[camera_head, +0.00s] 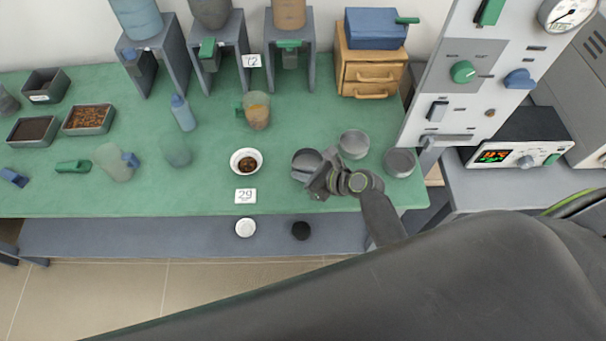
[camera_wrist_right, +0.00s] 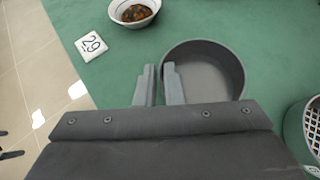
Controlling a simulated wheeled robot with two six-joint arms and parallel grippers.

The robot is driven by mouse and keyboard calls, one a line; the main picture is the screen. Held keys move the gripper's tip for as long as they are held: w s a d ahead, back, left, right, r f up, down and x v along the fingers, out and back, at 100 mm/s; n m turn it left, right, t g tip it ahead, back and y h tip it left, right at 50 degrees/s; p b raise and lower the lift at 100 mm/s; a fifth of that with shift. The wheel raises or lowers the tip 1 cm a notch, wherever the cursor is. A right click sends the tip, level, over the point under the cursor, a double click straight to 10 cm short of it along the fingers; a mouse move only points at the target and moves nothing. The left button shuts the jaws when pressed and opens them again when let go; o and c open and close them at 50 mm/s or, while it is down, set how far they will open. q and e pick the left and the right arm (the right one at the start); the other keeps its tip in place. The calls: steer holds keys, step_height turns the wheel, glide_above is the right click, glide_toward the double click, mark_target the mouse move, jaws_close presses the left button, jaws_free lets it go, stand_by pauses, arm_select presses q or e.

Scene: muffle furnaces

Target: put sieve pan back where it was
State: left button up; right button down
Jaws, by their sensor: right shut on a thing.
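The sieve pan (camera_head: 306,158) is a round grey open pan near the front right of the green table. It is empty inside and also shows in the right wrist view (camera_wrist_right: 212,75). My right gripper (camera_head: 318,180) is at the pan's near side. In the right wrist view its fingers (camera_wrist_right: 160,78) straddle the pan's wall, one inside and one outside, and are shut on it. I cannot tell whether the pan touches the table. My left gripper is not in view.
Two similar round grey vessels (camera_head: 354,143) (camera_head: 399,162) stand close to the right; a mesh sieve (camera_wrist_right: 314,125) shows in the wrist view. A white bowl (camera_head: 246,161) and a "29" card (camera_head: 245,196) lie to the left. The table's front edge is near.

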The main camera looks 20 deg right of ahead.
steer(key=shift+f, duration=0.6)
steer(key=c, duration=1.5)
jaws_free()
steer(key=shift+f, duration=0.1)
steer(key=shift+c, duration=0.2)
steer(key=shift+r, duration=0.2)
steer(key=v, duration=1.2)
